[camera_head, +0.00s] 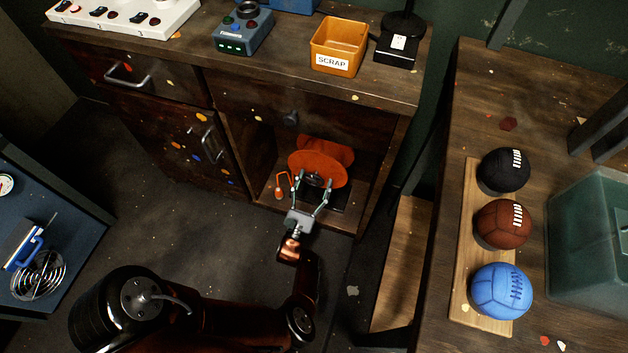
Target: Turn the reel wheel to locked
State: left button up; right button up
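The reel wheel (307,166) is an orange disc inside the open cubby of the wooden cabinet, with a second orange disc (339,149) behind it. It stands on a dark base (345,196). An orange crank-like handle (281,185) shows at its left. My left gripper (312,180) reaches into the cubby with its two fingers spread at the front of the reel, around a dark hub. I cannot tell if the fingers touch it. No lock marking is legible. My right gripper is not in view.
The cabinet (380,106) has drawer and door handles left of the cubby. An orange SCRAP bin (339,46) stands on top. At right, a bench holds black (503,171), brown (502,224) and blue (500,291) balls on a board. Open floor (170,225) lies left of my arm.

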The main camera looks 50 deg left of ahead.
pick_arm(q)
jog(key=shift+o, duration=1)
jog(key=shift+s+a, duration=0.1)
jog(key=shift+s, duration=0.1)
jog(key=v, duration=1.1)
jog(key=shift+s+d+f, duration=0.2)
jog(key=shift+s+d, duration=0.05)
jog(key=shift+s, duration=0.05)
